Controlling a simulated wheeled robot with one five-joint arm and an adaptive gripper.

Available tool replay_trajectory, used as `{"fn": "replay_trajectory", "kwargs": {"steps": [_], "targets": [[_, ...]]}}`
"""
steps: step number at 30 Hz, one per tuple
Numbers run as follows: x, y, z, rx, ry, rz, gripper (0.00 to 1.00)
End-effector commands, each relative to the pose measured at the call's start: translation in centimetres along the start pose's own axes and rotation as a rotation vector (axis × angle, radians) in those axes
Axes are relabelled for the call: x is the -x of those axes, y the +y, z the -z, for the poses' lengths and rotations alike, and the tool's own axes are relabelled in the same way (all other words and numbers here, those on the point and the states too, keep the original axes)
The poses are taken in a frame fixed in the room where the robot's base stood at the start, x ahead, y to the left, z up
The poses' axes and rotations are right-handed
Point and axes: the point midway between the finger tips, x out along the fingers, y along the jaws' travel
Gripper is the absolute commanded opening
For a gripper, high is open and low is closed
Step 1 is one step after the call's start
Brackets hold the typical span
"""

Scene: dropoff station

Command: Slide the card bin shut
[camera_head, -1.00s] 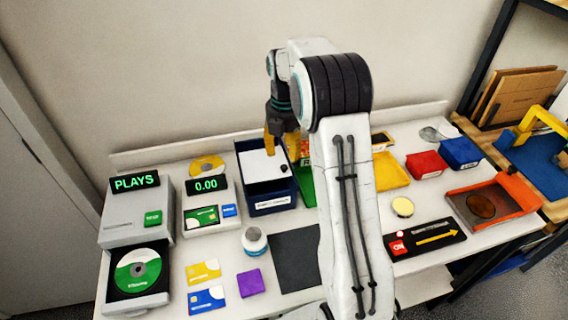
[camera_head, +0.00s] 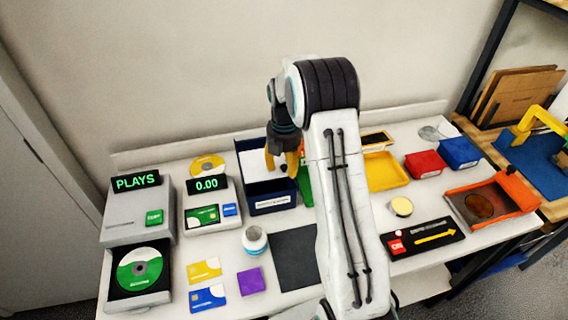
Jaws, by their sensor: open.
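The card bin (camera_head: 272,206) is a dark blue box with a white label on its front, near the back middle of the table. Its white sliding lid (camera_head: 252,165) covers the rear part, and the front part is open, showing a dark inside. A small black knob (camera_head: 284,168) stands on the right part of the lid. My gripper (camera_head: 281,168) points down over the lid with its yellow fingers apart, one on each side of the knob. Whether the fingers touch the knob or lid cannot be told.
A card reader (camera_head: 207,208) showing 0.00 and a disc player (camera_head: 138,210) stand to the left. A white jar (camera_head: 254,240) and a dark mat (camera_head: 297,258) lie in front of the bin. A green object (camera_head: 305,185) sits close on its right, partly hidden by my arm.

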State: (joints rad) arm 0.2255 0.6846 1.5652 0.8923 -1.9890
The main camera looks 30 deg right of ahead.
Motion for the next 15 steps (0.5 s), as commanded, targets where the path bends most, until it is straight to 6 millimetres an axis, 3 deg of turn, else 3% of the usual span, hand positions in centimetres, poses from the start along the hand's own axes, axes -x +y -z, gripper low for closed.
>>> {"fn": "replay_trajectory", "kwargs": {"steps": [7,15], "targets": [[-0.03,0.00,0.00,0.000,0.000,0.000,0.47],[-0.01,0.01,-0.01,0.000,0.000,0.000,0.22]]}}
